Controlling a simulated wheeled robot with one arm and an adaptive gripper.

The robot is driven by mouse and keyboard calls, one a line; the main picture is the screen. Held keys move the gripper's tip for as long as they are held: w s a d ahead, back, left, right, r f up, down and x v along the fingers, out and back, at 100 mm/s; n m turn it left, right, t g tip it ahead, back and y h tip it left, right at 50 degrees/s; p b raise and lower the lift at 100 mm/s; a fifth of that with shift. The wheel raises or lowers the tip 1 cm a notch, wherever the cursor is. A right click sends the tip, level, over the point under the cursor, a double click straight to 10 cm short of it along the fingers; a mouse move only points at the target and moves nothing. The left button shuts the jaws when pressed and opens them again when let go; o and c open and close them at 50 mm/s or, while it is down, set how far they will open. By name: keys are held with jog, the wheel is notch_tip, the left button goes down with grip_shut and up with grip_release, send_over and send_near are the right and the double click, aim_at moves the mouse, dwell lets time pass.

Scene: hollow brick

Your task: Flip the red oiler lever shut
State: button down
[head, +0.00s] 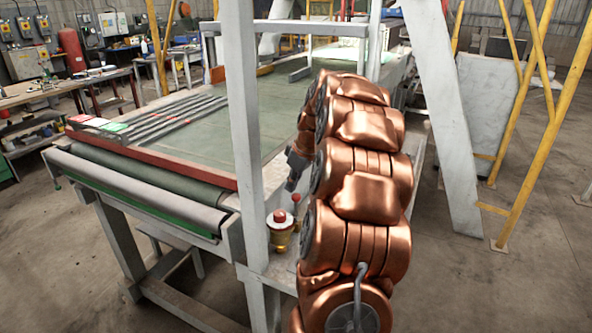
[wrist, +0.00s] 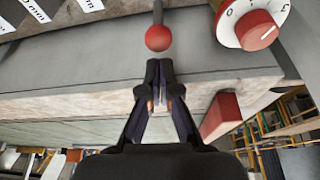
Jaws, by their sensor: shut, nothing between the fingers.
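The red lever shows as a red ball (wrist: 158,38) on a thin grey stem in the wrist view, at the top middle. In the head view its ball (head: 296,198) sits on top of a roughly upright stem. My gripper (wrist: 160,70) is shut and empty, its fingertips just short of the ball with a small gap. In the head view my gripper (head: 292,184) is just above the ball, partly hidden by my arm. A round white dial with a red knob (wrist: 262,35) is beside the lever; it also shows in the head view (head: 280,218).
A grey post (head: 245,130) stands close left of the dial. The conveyor table (head: 190,140) with a red rail lies behind. A red block (wrist: 222,115) is right of my fingers in the wrist view. Open floor (head: 470,280) lies to the right.

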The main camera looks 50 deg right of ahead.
jog(key=shift+x, duration=1.15)
